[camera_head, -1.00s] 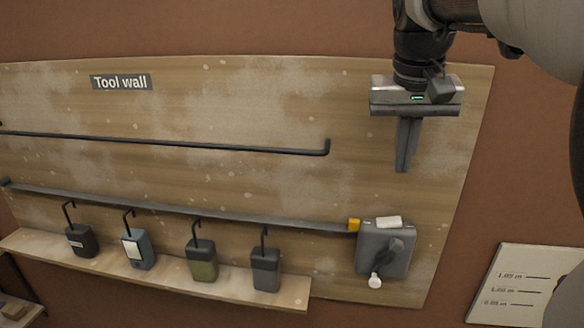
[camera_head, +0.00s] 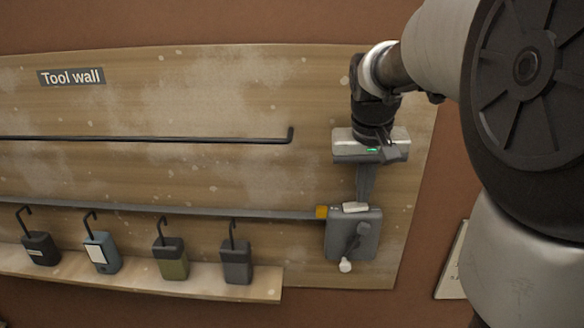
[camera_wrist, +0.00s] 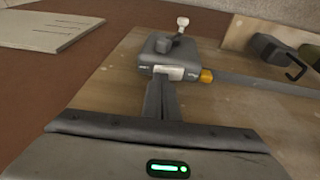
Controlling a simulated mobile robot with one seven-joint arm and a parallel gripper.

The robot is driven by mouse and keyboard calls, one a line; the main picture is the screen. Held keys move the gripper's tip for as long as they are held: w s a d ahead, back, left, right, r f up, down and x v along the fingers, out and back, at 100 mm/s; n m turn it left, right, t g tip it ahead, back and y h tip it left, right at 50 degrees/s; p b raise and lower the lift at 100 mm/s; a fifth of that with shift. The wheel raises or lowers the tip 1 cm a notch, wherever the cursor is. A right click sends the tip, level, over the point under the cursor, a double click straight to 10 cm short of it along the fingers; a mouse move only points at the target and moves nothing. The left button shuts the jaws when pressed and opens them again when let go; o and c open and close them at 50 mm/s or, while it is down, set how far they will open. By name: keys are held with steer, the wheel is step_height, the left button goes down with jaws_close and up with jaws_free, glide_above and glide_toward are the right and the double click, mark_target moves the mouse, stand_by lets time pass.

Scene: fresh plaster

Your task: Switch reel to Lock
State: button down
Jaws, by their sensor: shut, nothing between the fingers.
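The reel (camera_head: 352,236) is a grey box on the tool wall at the right end of the lower rail. It has a pale switch or label piece (camera_head: 356,207) on its top edge, a dark crank (camera_head: 359,237) on its front with a white knob (camera_head: 345,266), and a yellow piece at its left. My gripper (camera_head: 364,198) is shut and empty, pointing down with its fingertips just above the reel's top edge. In the wrist view the fingertips (camera_wrist: 163,84) overlap the pale piece (camera_wrist: 170,73); I cannot tell whether they touch it. The switch's setting is not readable.
The lower rail (camera_head: 180,208) runs left from the reel. An upper rail (camera_head: 150,140) crosses the board. A paper sheet (camera_head: 453,265) is at the right.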

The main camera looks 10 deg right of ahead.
steer(key=shift+f, duration=0.1)
steer(key=shift+s+d+f+y, duration=0.15)
steer(key=shift+d+f+y, duration=0.3)
steer(key=shift+y, duration=0.25)
steer(key=shift+a, duration=0.1)
steer(key=shift+a+r, duration=0.1)
steer(key=shift+a, duration=0.05)
steer(key=shift+w+a, duration=0.25)
steer(key=shift+a, duration=0.4)
steer(key=shift+r, duration=0.1)
